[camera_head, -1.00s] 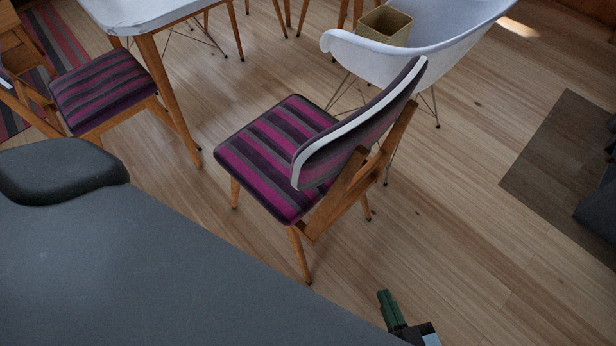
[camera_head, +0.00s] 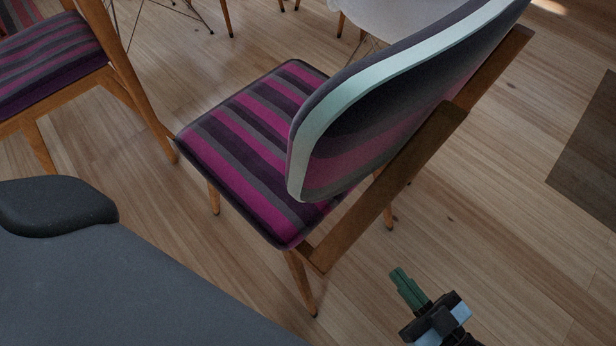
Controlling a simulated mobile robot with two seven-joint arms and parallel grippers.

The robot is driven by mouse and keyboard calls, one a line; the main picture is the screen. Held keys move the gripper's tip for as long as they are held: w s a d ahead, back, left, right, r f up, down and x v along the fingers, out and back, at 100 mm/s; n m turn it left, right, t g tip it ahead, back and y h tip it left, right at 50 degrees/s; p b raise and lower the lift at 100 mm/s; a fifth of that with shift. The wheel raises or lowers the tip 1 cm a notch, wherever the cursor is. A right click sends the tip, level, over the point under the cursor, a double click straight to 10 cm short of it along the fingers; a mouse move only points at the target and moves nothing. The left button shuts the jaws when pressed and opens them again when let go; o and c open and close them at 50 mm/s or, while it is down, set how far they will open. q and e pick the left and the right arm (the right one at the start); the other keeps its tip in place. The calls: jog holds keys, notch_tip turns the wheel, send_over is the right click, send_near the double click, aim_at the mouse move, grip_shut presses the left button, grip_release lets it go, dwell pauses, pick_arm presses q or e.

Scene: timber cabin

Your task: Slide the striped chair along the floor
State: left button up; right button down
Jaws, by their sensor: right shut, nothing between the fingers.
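The striped chair (camera_head: 240,142) stands upright on the wooden floor in the middle of the head view. Its seat has magenta, purple and grey stripes, and its legs are wooden. Its padded backrest (camera_head: 400,95) with a pale edge rises toward me on the right side. My right gripper (camera_head: 404,284) is at the lower right, behind the chair's back, with its green fingers together and nothing in them. It shows apart from the chair. My left gripper is out of the picture.
A white shell chair (camera_head: 395,18) is partly hidden behind the backrest. A dark mat (camera_head: 590,150) lies at the right. Bare floor (camera_head: 500,235) is open right of the chair.

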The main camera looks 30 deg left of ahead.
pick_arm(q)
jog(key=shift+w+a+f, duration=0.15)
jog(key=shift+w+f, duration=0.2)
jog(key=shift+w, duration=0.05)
pick_arm(e)
jog(key=shift+w+a+f, duration=0.25)
jog(key=shift+w+f, duration=0.05)
jog(key=shift+f, duration=0.15)
